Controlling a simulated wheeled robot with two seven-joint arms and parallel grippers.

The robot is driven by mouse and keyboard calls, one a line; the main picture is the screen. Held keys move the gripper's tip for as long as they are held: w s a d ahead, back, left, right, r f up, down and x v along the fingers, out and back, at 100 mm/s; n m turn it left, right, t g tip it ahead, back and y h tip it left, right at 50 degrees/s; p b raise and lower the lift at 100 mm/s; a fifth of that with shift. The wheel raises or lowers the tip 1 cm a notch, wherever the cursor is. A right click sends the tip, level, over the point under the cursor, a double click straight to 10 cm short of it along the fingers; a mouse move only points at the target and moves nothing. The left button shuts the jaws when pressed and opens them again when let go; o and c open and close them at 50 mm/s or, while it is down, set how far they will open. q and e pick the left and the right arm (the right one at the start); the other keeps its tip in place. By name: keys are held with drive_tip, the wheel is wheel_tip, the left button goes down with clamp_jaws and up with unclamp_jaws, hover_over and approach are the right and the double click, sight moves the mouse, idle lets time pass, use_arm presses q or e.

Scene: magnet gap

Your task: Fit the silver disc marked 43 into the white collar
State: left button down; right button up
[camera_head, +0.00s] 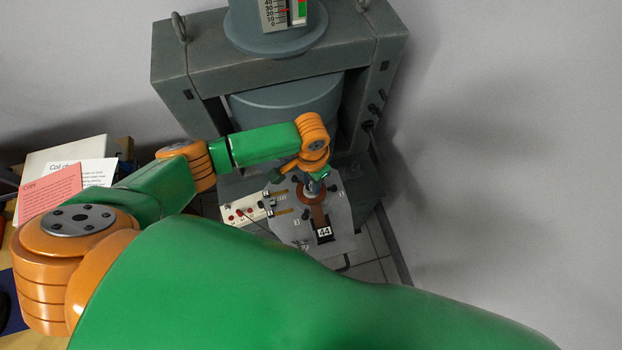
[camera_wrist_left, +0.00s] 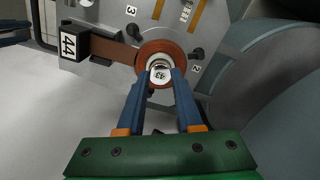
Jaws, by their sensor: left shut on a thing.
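My left gripper (camera_wrist_left: 162,72) is shut on the silver disc marked 43 (camera_wrist_left: 160,77), with one blue finger on each side of it. The disc is at the opening of a copper-brown ring (camera_wrist_left: 145,55). The white collar (camera_wrist_left: 159,60) shows as a pale rim inside this ring, partly hidden behind the disc and fingertips. I cannot tell whether the disc is inside the collar or just in front of it. In the head view the left gripper (camera_head: 314,181) is at the brown ring (camera_head: 314,197), and the disc cannot be made out. My right gripper is not in view.
A brown strip runs from the ring to a black block marked 44 (camera_head: 324,232). Dark knobs and numbered labels surround the ring on a grey plate (camera_head: 338,216). The large grey magnet frame (camera_head: 278,70) rises behind. A white box with red buttons (camera_head: 240,211) stands left.

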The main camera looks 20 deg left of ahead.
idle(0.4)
use_arm(q)
drive_tip(key=shift+p, duration=0.35)
idle(0.4)
drive_tip(key=shift+p, duration=0.3)
drive_tip(key=shift+f+b, duration=0.55)
drive_tip(key=shift+f, duration=0.25)
idle(0.9)
drive_tip(key=c, duration=0.5)
unclamp_jaws()
drive_tip(key=shift+r, duration=0.1)
